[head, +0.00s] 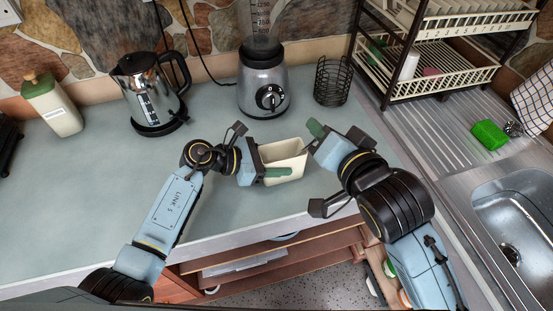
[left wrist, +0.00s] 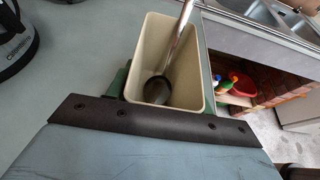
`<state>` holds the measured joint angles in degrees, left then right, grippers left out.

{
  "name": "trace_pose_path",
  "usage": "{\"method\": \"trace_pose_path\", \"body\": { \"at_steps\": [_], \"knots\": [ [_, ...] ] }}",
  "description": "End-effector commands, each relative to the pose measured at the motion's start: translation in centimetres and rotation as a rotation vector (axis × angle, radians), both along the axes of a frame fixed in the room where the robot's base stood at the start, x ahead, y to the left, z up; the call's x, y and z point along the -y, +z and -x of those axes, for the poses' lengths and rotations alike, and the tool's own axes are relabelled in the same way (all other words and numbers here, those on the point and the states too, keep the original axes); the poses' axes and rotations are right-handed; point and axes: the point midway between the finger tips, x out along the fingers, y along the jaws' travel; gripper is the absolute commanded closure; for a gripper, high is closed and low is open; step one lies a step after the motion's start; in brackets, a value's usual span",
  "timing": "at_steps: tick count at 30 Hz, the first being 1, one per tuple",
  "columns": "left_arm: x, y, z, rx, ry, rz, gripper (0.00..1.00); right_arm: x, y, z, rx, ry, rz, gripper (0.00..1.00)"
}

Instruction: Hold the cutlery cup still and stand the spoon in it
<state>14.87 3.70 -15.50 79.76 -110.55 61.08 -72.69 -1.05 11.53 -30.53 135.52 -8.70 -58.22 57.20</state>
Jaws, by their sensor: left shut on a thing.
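The cream cutlery cup (head: 292,163) is near the counter's front edge, its open top facing up. My left gripper (head: 272,160) is shut on it, with green finger pads along two opposite sides. In the left wrist view the cup (left wrist: 195,85) shows from above. The metal spoon (left wrist: 174,52) has its round bowl inside the cup, and its handle leans out over the far rim. My right gripper (head: 314,138) is just right of the cup, near a small bit of the spoon (head: 308,148); whether it holds the handle is hidden.
A kettle (head: 150,95), a blender (head: 263,85) and a black wire basket (head: 332,82) stand behind. A dish rack (head: 440,75) and the sink (head: 515,215) are at the right.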

Motion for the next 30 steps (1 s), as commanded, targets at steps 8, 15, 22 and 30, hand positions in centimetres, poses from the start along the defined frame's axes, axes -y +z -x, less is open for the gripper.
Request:
{"method": "trace_pose_path", "body": {
  "at_steps": [8, 15, 22, 30],
  "knots": [
    [0.0, 0.0, 0.0, 0.000, 0.000, 0.000, 0.71, 0.1, 0.1, 0.1, 0.001, -0.001, 0.000, 0.72],
    [0.0, 0.0, 0.0, 0.000, 0.000, 0.000, 0.23, 0.1, 0.1, 0.1, 0.001, -0.001, 0.000, 0.72],
    [-0.1, 0.0, 0.0, 0.000, 0.000, 0.000, 0.23, 0.1, 0.1, 0.1, 0.001, -0.001, 0.000, 0.72],
    [-3.0, 1.2, 1.0, 0.002, -0.001, -0.006, 0.23, 0.0, 0.1, 0.1, 0.001, 0.000, -0.001, 0.72]
  ]
}}
